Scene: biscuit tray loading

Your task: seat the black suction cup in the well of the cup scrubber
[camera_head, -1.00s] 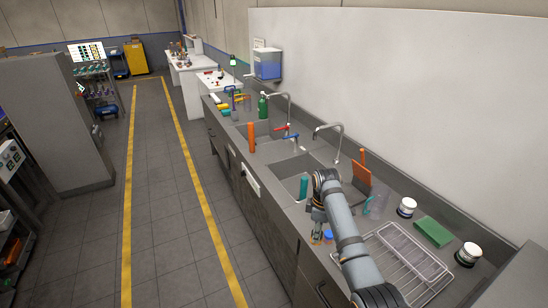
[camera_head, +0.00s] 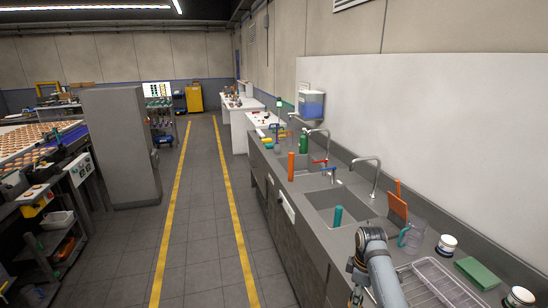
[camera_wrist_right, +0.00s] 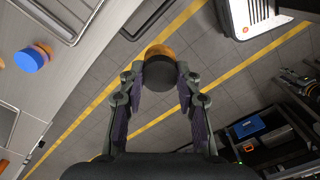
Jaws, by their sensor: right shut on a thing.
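My right gripper (camera_wrist_right: 160,92) is shut on a round black piece with an orange-brown part at its far side, which looks like the black suction cup (camera_wrist_right: 160,77). In the right wrist view the held piece hangs over the floor, beyond the counter edge. In the head view my right gripper (camera_head: 356,294) is at the bottom edge and what it holds is not clear there. A blue disc with an orange part (camera_wrist_right: 31,60) stands on the counter at left in the wrist view; I cannot tell whether it is the cup scrubber. My left gripper is not in view.
The sink (camera_head: 338,203) lies beyond my right arm, with a teal cylinder (camera_head: 338,216) at its near edge. A clear jug (camera_head: 412,238), wire rack (camera_head: 435,286), green block (camera_head: 477,273) and white-and-black jar (camera_head: 446,246) crowd the counter's right.

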